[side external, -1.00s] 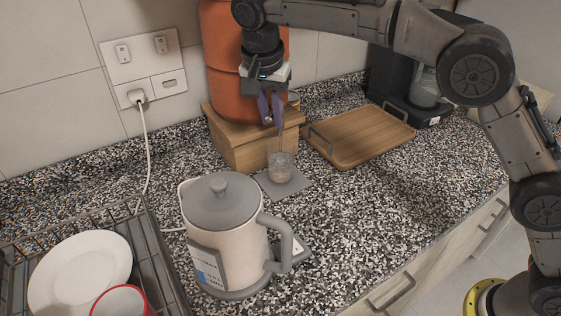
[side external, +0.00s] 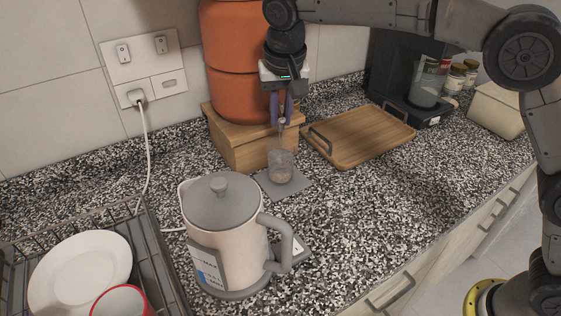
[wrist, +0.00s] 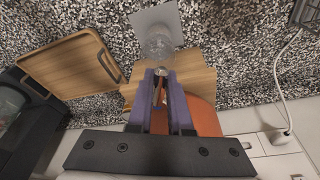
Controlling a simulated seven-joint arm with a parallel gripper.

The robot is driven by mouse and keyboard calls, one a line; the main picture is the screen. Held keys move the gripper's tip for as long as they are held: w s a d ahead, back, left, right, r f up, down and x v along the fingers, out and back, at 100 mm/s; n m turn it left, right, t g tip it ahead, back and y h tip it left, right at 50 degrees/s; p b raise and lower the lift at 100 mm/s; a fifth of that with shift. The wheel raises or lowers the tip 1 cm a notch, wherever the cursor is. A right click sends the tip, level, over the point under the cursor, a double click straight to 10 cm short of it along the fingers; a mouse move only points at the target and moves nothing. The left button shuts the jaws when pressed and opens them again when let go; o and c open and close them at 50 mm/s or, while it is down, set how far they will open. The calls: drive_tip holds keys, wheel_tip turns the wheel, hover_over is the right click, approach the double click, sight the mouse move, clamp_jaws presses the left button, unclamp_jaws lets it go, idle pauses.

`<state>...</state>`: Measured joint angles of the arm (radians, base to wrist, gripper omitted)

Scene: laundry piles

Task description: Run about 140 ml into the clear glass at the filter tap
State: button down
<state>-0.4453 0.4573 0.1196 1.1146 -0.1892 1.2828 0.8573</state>
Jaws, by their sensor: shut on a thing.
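The orange clay filter (side external: 233,85) stands on a wooden block, with a small metal tap (side external: 281,127) at its front. The clear glass (side external: 281,166) stands upright on a grey mat (side external: 297,185) below the tap; it seems to hold some liquid, but I cannot read the level. My gripper (side external: 282,112) is shut on the tap, pointing down, its purple fingers hiding part of it. In the wrist view, the fingers (wrist: 160,74) meet at the metal tap, with the glass (wrist: 159,42) just beyond. I cannot tell whether water is running.
A kettle (side external: 222,235) stands in front of the glass. A wooden tray (side external: 360,135) lies to the right, near a dark coffee machine (side external: 393,75). A dish rack (side external: 150,240) with a plate is front left. The counter right of the kettle is clear.

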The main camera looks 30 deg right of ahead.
drive_tip(key=shift+d+n, duration=0.25)
drive_tip(key=shift+n, duration=0.45)
drive_tip(key=shift+s+d+n+y, duration=0.1)
drive_tip(key=shift+d+n+y, duration=0.2)
drive_tip(key=shift+n, duration=0.5)
drive_tip(key=shift+d+n+y, duration=0.2)
drive_tip(key=shift+d+n, duration=0.05)
drive_tip(key=shift+n, duration=0.55)
drive_tip(key=shift+c, duration=0.8)
unclamp_jaws()
drive_tip(key=w+v, duration=0.2)
drive_tip(key=v, duration=0.7)
drive_tip(key=shift+r, duration=0.15)
